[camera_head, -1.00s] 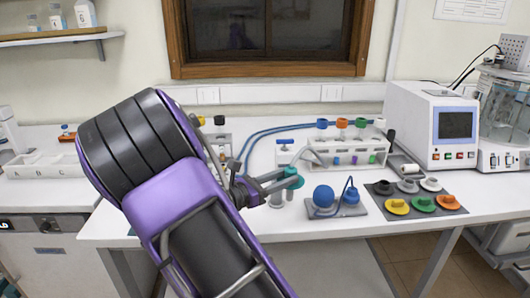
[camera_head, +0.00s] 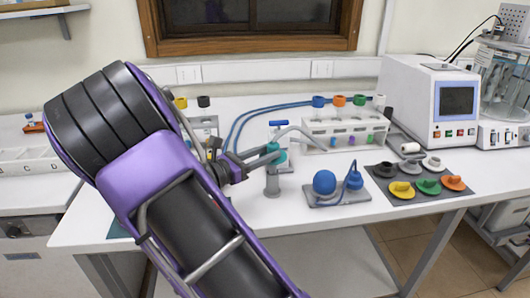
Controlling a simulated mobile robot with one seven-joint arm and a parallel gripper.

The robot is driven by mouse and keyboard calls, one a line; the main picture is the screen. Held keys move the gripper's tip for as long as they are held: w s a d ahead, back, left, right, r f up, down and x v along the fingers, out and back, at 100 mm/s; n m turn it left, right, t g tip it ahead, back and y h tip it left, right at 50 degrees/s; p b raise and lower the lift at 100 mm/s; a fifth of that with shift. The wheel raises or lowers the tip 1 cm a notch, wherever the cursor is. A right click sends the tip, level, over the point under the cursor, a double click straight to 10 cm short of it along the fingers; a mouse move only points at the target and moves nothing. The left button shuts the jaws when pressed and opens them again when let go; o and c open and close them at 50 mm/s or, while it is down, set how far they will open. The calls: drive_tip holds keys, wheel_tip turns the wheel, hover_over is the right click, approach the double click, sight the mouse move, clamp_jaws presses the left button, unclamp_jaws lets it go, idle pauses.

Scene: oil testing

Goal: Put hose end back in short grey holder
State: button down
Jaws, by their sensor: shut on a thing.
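My gripper (camera_head: 262,156) is shut on the teal hose end (camera_head: 272,149). A grey hose (camera_head: 303,129) runs from it to the right, toward the white rack. The short grey holder (camera_head: 272,184) stands upright on the white table, left of the blue ball. The hose end is right above the holder in the picture, roughly in line with it. I cannot tell whether its lower tip touches or enters the holder's top. My purple arm covers the table's left part.
A blue ball and bulb (camera_head: 325,182) stand on a grey plate to the right. Behind are a white rack (camera_head: 345,128) with small bottles and a blue-topped valve stand (camera_head: 279,127). Coloured caps lie on a dark mat (camera_head: 415,189). The table front beside the holder is clear.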

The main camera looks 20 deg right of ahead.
drive_tip(key=shift+f+b, duration=1.1)
drive_tip(key=shift+f, duration=0.4)
drive_tip(key=shift+r+p, duration=0.1)
drive_tip(key=shift+p, duration=0.6)
drive_tip(key=shift+f+b, duration=0.3)
drive_tip(key=shift+f, duration=0.4)
drive_tip(key=c, duration=0.8)
unclamp_jaws()
drive_tip(key=shift+o, duration=0.2)
drive_tip(key=shift+a+r, duration=0.1)
drive_tip(key=p+v, duration=0.3)
drive_tip(key=v, duration=0.7)
drive_tip(key=shift+a+p, duration=0.3)
drive_tip(key=shift+a, duration=0.05)
